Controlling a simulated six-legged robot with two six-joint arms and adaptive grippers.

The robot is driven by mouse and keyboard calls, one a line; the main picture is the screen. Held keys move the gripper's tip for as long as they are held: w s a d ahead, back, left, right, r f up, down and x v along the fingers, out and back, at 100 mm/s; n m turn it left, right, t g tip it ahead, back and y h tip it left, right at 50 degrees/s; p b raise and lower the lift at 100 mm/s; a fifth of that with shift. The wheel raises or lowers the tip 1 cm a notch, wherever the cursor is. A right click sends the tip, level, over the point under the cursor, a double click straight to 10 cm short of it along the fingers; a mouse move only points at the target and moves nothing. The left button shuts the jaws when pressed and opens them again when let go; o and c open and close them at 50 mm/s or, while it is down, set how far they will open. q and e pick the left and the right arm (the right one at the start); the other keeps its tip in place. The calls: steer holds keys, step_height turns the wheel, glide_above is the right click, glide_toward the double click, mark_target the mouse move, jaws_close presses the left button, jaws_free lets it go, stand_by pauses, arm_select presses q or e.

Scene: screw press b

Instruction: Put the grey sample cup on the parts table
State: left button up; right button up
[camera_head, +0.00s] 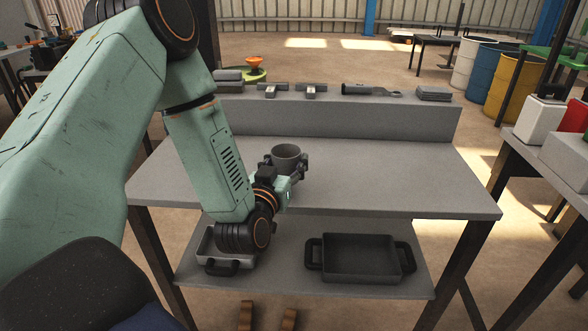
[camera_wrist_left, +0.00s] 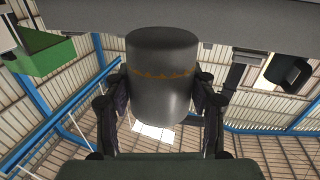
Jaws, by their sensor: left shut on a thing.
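The grey sample cup (camera_head: 286,156) is at the middle of the parts table (camera_head: 390,180), above or on its top. I cannot tell whether its base touches the surface. My left gripper (camera_head: 287,167) is shut on the cup, with its fingers around the cup's sides. In the left wrist view the cup (camera_wrist_left: 162,75) fills the middle, with one finger of the gripper (camera_wrist_left: 160,105) on each side. The cup looks upright in the head view. My right gripper is not in view.
A raised ledge (camera_head: 350,120) at the table's back carries several small tools. A dark tray (camera_head: 360,258) and a lighter tray (camera_head: 226,246) stand on the lower shelf. The tabletop right of the cup is clear. Another table with a white container (camera_head: 541,121) stands at the right.

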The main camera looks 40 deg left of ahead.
arm_select(q)
steer(key=shift+w+a+f+b, duration=0.15)
steer(key=shift+w+f, duration=0.15)
steer(key=shift+w, duration=0.25)
steer(key=shift+w+a+f+b, duration=0.15)
steer(key=shift+w+f, duration=0.1)
steer(key=shift+w, duration=0.3)
steer(key=w+f, duration=0.1)
steer(key=w+a+f+b, duration=0.1)
steer(key=shift+w+f, duration=0.1)
steer(key=shift+w, duration=0.25)
steer(key=shift+s, duration=0.1)
steer(key=o, duration=1.2)
steer(key=shift+f, duration=0.1)
steer(key=shift+o, duration=0.2)
